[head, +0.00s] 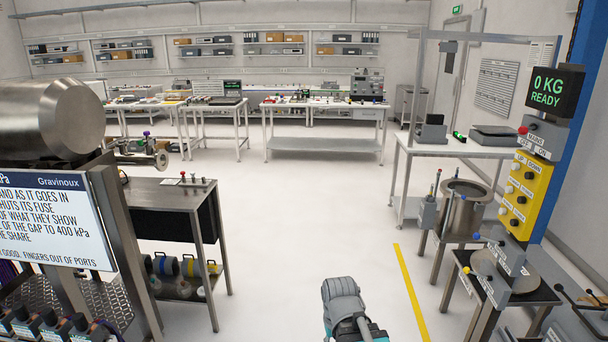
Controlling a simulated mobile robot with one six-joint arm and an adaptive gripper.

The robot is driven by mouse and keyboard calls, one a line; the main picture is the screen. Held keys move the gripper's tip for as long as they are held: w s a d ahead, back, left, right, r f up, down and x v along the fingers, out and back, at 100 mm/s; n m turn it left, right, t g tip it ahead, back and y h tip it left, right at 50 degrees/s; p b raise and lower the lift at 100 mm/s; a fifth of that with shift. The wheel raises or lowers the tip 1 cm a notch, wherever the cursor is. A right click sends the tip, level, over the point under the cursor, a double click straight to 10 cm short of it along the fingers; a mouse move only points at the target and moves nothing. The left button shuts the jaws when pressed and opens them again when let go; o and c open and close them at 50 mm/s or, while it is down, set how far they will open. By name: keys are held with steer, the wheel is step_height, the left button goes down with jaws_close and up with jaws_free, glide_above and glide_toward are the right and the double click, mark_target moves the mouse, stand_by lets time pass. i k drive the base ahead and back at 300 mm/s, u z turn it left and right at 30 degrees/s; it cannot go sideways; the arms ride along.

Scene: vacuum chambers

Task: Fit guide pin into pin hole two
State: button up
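I cannot pick out a guide pin or pin hole two for certain in the head view. Several small upright pieces stand on a plate (194,182) on the dark-topped steel table at the left; they are too small to identify. A steel cylindrical chamber (466,208) stands open-topped on a stand at the right, and no pin holes can be made out on it. A grey and teal part of my arm shows at the bottom middle. My gripper's fingers are not in view.
A large steel vessel (60,118) and a text screen (52,222) fill the left side. A yellow control panel (519,195) hangs at the right below a display reading "0 KG READY" (553,92). Workbenches (325,145) line the back. The middle floor is clear beside a yellow line (411,292).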

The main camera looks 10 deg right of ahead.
mark_target(457, 222)
steer(key=z, duration=0.25)
steer(key=i, duration=1.5)
steer(key=z, duration=0.4)
steer(key=i, duration=0.8)
steer(key=z, duration=0.3)
steer(key=i, duration=0.75)
steer(key=z, duration=0.35)
steer(key=i, duration=1.8)
steer(key=u, duration=0.2)
steer(key=k, duration=0.1)
steer(key=z, duration=0.3)
